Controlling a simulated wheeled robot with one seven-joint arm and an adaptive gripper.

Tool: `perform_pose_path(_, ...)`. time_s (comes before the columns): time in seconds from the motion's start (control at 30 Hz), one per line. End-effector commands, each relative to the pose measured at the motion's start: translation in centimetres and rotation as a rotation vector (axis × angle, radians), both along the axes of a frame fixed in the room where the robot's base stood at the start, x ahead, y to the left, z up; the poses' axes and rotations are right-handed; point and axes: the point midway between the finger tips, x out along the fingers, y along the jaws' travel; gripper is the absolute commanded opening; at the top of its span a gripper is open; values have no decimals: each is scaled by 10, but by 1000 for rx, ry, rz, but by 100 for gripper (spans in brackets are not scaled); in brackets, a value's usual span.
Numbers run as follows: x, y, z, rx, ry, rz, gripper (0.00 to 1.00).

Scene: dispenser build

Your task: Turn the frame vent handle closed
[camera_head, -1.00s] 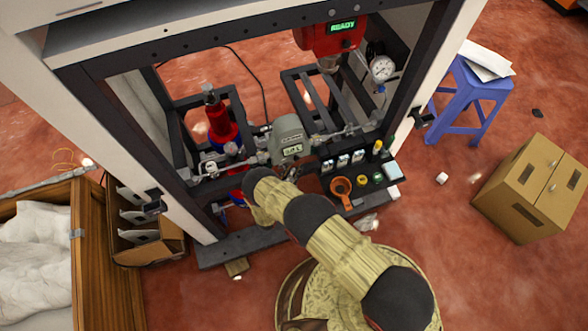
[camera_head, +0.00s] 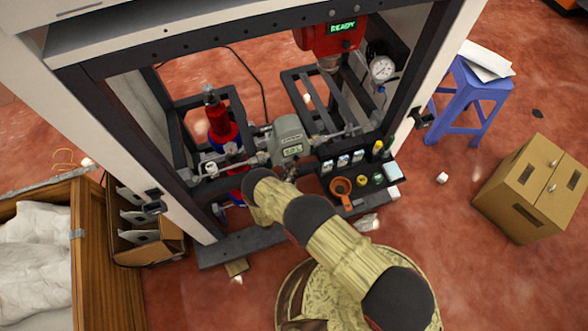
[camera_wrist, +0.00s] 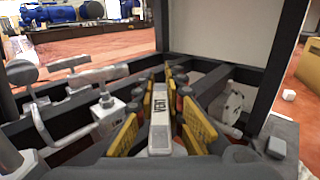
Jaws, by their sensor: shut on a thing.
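In the wrist view, a pale grey handle (camera_wrist: 160,128) with dark lettering stands upright between the yellow pads of my gripper (camera_wrist: 161,100). The lettering is hard to read; I take this as the frame vent handle. My gripper is shut on it, with pads along both sides. In the head view, my gripper (camera_head: 288,174) is at the front of the dark frame (camera_head: 222,249), just below a grey meter (camera_head: 289,138) with a small lit display. My forearm hides most of the gripper and the handle there.
A red bottle-like cylinder (camera_head: 220,122) stands left of the meter. A panel with an orange ring (camera_head: 341,187) and coloured knobs lies right. A red unit reading READY (camera_head: 330,38) and a gauge (camera_head: 382,68) are above. A cardboard box (camera_head: 530,190) and blue stool (camera_head: 470,97) stand right.

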Motion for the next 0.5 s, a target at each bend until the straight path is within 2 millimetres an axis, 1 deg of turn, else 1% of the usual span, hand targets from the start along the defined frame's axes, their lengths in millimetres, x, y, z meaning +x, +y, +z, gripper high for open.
perform_pose_path(0.2,-2,-3,0,1,-2,-98,0)
perform_pose_path(0.5,-3,-4,0,1,-1,-114,0)
